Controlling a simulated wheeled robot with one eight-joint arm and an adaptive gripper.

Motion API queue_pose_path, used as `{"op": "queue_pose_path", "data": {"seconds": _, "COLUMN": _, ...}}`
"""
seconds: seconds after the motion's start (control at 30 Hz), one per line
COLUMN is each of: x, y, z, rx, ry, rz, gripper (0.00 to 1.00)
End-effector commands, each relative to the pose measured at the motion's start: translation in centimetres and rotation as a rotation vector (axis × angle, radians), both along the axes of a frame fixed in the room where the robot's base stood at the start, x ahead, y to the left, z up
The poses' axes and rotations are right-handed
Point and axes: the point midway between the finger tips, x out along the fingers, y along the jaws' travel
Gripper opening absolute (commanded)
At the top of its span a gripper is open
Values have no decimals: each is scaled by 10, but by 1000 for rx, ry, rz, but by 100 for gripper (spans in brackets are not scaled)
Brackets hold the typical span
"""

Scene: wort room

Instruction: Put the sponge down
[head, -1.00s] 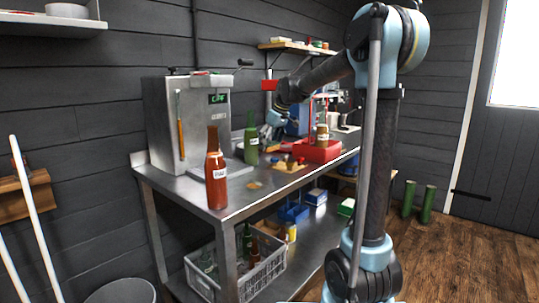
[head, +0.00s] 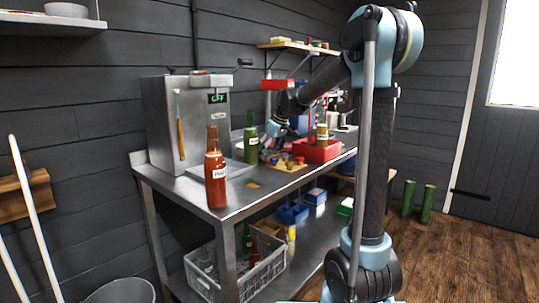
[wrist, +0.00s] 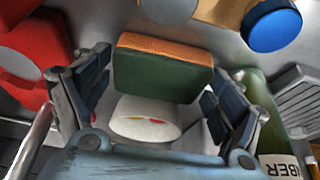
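The sponge (wrist: 165,68), green with an orange layer, lies between the two fingers of my gripper (wrist: 160,80) in the wrist view. Both fingers sit close against its sides, and it appears gripped. Its underside is hidden, so I cannot tell whether it touches anything below. It partly covers a white rounded object (wrist: 145,118) with red and yellow marks. In the head view my gripper (head: 275,128) is low over the far part of the steel bench (head: 190,188), behind the green bottle (head: 251,143); the sponge cannot be made out there.
A red-brown bottle (head: 215,180) stands near the bench's front corner. A steel machine (head: 165,125) is at the left, and a red bin (head: 317,152) is right of my gripper. The wrist view shows a red object (wrist: 30,60), a blue cap (wrist: 272,28) and a green bottle (wrist: 258,110) close around.

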Motion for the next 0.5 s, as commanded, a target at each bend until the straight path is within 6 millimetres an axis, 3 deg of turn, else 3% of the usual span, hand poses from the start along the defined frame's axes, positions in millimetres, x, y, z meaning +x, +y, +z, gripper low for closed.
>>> {"op": "queue_pose_path", "data": {"seconds": 0.27, "x": -1, "y": -1, "z": 6, "rx": 0, "ry": 0, "rz": 0, "gripper": 87}}
{"op": "queue_pose_path", "data": {"seconds": 0.5, "x": -10, "y": -12, "z": 40, "rx": 0, "ry": 0, "rz": -1, "gripper": 87}}
